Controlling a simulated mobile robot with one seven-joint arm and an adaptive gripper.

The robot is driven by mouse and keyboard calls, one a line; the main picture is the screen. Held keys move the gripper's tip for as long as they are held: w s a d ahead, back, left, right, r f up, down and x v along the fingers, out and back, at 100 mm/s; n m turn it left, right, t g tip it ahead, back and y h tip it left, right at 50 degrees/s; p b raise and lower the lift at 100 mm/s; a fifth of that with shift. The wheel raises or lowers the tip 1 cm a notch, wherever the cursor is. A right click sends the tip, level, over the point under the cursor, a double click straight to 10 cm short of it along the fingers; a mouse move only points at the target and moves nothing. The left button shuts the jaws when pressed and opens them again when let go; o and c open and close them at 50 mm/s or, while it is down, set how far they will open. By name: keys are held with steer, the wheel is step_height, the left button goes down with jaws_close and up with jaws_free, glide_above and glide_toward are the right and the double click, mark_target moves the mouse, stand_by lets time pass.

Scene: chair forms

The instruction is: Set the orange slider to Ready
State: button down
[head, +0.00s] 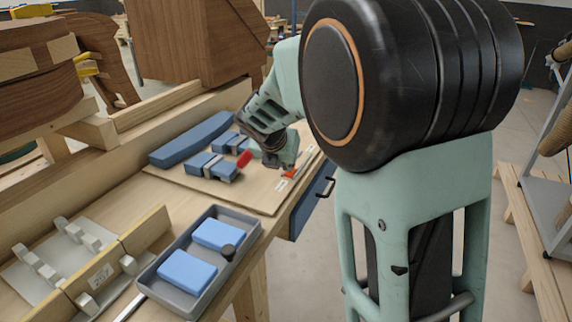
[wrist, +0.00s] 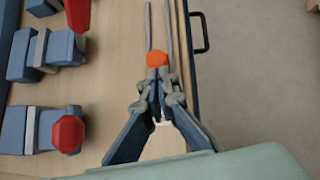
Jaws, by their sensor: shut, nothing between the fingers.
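The orange slider (head: 289,173) sits on a narrow track along the right edge of the wooden board. In the wrist view the orange slider (wrist: 157,58) shows just beyond the fingertips, in line with two thin grey rails (wrist: 169,28). My gripper (head: 285,165) is shut, with its tips at the slider. In the wrist view my gripper (wrist: 158,82) points along the track; whether the tips touch the slider is unclear. Small white labels (head: 281,185) lie beside the track, too small to read, so which mark the slider stands at cannot be told.
Blue clamp blocks (head: 213,167) with red ends stand on the board, left of my gripper. A long blue bar (head: 190,140) lies behind them. A grey tray (head: 204,262) with blue pads is nearer. A drawer handle (wrist: 199,32) sticks out right of the bench edge.

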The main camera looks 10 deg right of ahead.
steer(key=w+d+p, duration=0.4)
steer(key=w+p, duration=0.1)
steer(key=w+d+p, duration=0.1)
steer(key=w+p, duration=0.2)
steer(key=shift+d+r, duration=0.2)
steer(key=shift+d, duration=0.2)
steer(key=shift+w+d+f+p, duration=0.2)
steer(key=shift+w+d+p, duration=0.05)
steer(key=shift+w+p, duration=0.05)
steer(key=shift+s+a, duration=0.1)
steer(key=shift+s, duration=0.05)
